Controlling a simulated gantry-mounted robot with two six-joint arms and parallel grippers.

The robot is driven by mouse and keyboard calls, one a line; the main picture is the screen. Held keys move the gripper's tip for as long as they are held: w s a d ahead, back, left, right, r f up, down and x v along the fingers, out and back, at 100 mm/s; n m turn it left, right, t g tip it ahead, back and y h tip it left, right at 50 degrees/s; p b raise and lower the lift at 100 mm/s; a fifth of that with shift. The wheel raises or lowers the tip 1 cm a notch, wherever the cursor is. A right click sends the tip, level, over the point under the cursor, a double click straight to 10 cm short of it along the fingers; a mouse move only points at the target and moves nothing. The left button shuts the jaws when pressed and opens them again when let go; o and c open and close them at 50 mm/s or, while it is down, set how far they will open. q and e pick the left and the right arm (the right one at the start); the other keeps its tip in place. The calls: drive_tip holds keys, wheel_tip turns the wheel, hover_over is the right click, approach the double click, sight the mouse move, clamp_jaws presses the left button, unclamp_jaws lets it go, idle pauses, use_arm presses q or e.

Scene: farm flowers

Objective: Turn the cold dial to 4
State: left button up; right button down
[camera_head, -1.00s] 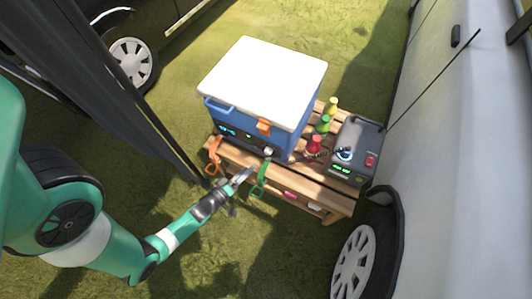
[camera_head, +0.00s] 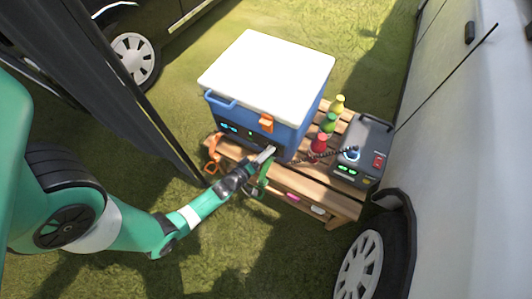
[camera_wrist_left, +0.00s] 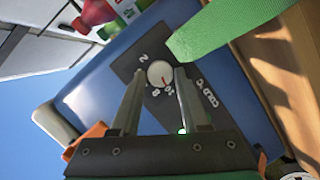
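The blue cooler (camera_head: 262,95) with a white lid stands on a wooden bench. In the left wrist view, its front carries a dark panel (camera_wrist_left: 150,57) with a round white dial (camera_wrist_left: 160,74). The dial has a red mark pointing toward the lower right of the picture. Numbers surround it; a 2 and an 8 are readable, the others are unclear. My left gripper (camera_head: 266,154) is at the cooler's lower front. In the wrist view its two fingers (camera_wrist_left: 158,78) are apart, with the dial showing between the tips. I cannot tell whether they touch it. My right gripper is not in view.
A green strap (camera_wrist_left: 235,28) hangs close beside the left gripper. An orange strap (camera_head: 212,167) hangs to its left. Bottles (camera_head: 329,122) and a dark power box (camera_head: 360,152) share the wooden bench (camera_head: 325,184). Vehicles stand at both sides.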

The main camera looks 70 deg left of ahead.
use_arm(q)
clamp_jaws()
drive_tip(key=shift+w+d+f+m+g+y+p, duration=0.15)
drive_tip(key=shift+m+g+y, duration=0.85)
drive_tip(key=shift+m, duration=2.05)
drive_tip(key=shift+w+d+m+g+y+p, duration=0.1)
drive_tip(key=shift+w+d+m+g+y, duration=0.35)
drive_tip(key=shift+m+y, duration=1.75)
drive_tip(key=shift+s+f+m+g+y+p, duration=0.25)
drive_tip(key=shift+m+g, duration=0.7)
drive_tip(key=shift+m, duration=2.9)
drive_tip(key=shift+w+r, duration=0.15)
drive_tip(key=shift+r, duration=0.05)
